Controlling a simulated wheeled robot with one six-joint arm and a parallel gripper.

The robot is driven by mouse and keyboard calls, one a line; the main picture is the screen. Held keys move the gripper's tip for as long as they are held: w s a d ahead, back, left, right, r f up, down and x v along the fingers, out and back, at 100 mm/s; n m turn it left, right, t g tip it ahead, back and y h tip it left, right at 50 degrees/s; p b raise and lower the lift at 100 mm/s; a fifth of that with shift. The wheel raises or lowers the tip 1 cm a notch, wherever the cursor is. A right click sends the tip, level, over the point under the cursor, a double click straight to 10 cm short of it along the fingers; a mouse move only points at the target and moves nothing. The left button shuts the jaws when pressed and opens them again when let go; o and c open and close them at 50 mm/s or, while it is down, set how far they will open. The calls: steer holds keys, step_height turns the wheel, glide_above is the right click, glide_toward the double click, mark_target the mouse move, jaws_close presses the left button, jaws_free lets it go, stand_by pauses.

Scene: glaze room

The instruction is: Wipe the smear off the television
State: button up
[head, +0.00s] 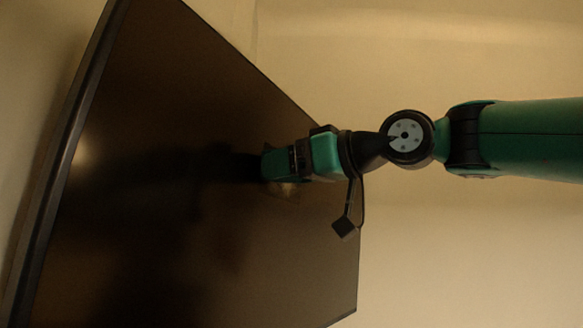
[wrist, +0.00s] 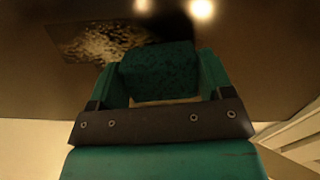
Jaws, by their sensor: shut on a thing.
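The television (head: 150,190) is a large dark glossy screen with a black frame, standing tilted in the head view; its screen (wrist: 265,60) also fills the upper wrist view. A pale, speckled smear (wrist: 100,42) lies on the screen, up and left of my gripper in the wrist view. In the head view a small part of the smear (head: 288,188) shows just below my gripper (head: 274,162). My gripper (wrist: 158,78) is shut on a dark green, speckled sponge-like block (wrist: 158,62). The block is at or very near the screen; I cannot tell whether it touches.
A plain beige wall (head: 450,60) surrounds the television. A pale slatted thing (wrist: 298,138) stands at the lower right of the wrist view. Bright light reflections (wrist: 201,9) show on the glossy screen. The screen left of my gripper in the head view is clear.

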steer(key=shift+p+x, duration=0.3)
steer(key=shift+x, duration=0.6)
steer(key=shift+r, duration=0.15)
